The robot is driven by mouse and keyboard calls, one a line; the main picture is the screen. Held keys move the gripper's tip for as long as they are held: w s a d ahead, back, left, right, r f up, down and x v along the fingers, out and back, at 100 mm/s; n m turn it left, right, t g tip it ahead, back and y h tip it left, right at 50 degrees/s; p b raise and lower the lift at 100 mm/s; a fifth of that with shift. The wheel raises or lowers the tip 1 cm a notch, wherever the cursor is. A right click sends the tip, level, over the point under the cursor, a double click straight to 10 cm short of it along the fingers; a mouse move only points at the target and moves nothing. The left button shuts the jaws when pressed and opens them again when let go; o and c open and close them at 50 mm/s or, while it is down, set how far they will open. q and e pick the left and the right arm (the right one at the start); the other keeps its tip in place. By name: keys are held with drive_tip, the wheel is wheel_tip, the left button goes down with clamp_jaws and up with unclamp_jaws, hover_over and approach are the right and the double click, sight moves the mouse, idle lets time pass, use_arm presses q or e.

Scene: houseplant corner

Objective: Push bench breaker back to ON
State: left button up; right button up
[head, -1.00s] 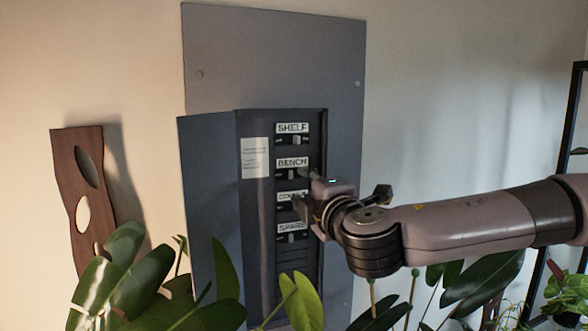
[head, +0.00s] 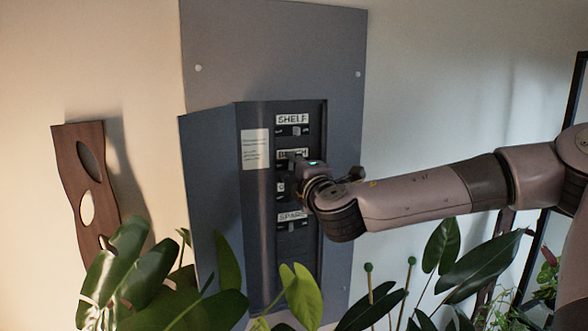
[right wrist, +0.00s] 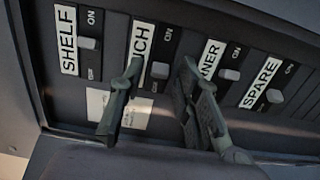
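The breaker panel (head: 225,60) is grey, with its door open and a column of labelled breakers. The BENCH breaker handle (right wrist: 160,70) shows in the right wrist view, nearer the OFF mark than the ON mark. My right gripper (right wrist: 161,65) is open. Its two fingers appear on either side of that handle; I cannot tell whether they touch it. They hide parts of the BENCH (right wrist: 139,42) and CORNER (right wrist: 210,58) labels. In the head view my right gripper (head: 296,168) covers the BENCH breaker's handle. My left gripper is not in view.
The SHELF handle (right wrist: 88,43) lies beside BENCH. The CORNER handle (right wrist: 229,74) and SPARE handle (right wrist: 275,96) lie on the other side. The open door (head: 208,190) stands left of the breakers. Plant leaves (head: 303,296) rise in front of the panel's lower part.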

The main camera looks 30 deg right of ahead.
clamp_jaws()
drive_tip(key=shift+s+d+f+n+y+b, duration=0.1)
drive_tip(key=shift+d+n+y+b, duration=0.2)
drive_tip(key=shift+n+y+b, duration=0.45)
drive_tip(key=shift+d+n+t+y, duration=0.15)
drive_tip(key=shift+n+y, duration=0.2)
drive_tip(key=shift+y, duration=0.4)
drive_tip(key=shift+d+n+t+y, duration=0.15)
drive_tip(key=shift+n+y, duration=0.15)
drive_tip(key=shift+y, duration=0.4)
drive_tip(key=shift+a, duration=0.1)
drive_tip(key=shift+o, duration=1)
unclamp_jaws()
drive_tip(key=shift+s, duration=0.15)
